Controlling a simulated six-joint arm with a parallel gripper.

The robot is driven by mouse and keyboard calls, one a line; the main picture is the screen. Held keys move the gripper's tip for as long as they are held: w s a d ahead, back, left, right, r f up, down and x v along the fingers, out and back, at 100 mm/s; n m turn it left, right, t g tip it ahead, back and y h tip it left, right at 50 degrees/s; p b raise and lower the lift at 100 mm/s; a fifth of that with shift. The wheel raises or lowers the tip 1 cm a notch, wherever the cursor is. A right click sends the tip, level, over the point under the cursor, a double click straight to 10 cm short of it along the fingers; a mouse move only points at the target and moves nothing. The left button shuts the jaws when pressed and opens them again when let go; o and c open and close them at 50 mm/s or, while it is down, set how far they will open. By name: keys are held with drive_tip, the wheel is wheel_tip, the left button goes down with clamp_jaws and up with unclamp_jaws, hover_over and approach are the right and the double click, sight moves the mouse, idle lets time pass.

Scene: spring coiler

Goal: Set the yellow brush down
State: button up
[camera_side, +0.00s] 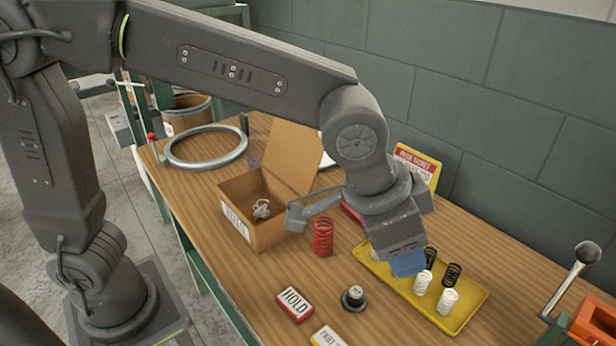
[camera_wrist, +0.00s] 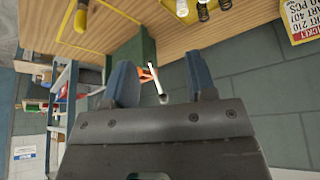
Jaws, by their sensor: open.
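My gripper (camera_side: 408,263) is above the yellow tray (camera_side: 466,312) on the workbench, with a blue finger pad showing. In the wrist view my gripper (camera_wrist: 161,75) has its two blue fingers wide apart, with nothing held between them. White springs (camera_side: 447,301) and black springs (camera_side: 452,273) stand in the tray beside the gripper. The gripper and wrist hide part of the tray.
A red spring (camera_side: 323,238), an open cardboard box (camera_side: 262,235), a red HOLD block (camera_side: 294,304) and a dark round knob (camera_side: 354,298) are on the bench. An orange device with a ball-ended lever (camera_side: 588,253) stands at right. Bare wood lies front-left of the tray.

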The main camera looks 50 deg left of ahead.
drive_tip(key=s+a+r+n+t+y, duration=0.1)
drive_tip(key=s+a+n, duration=0.1)
drive_tip(key=a, duration=0.6)
drive_tip(key=s+a+r+n, duration=0.1)
drive_tip(key=s+a+r, duration=0.1)
drive_tip(key=a, duration=0.6)
drive_tip(key=s+a+f+n+y, duration=0.1)
drive_tip(key=s+a+f+n, duration=0.2)
drive_tip(key=s+a, duration=0.5)
drive_tip(key=shift+a+n+t+y, duration=0.3)
drive_tip(key=shift+a, duration=0.25)
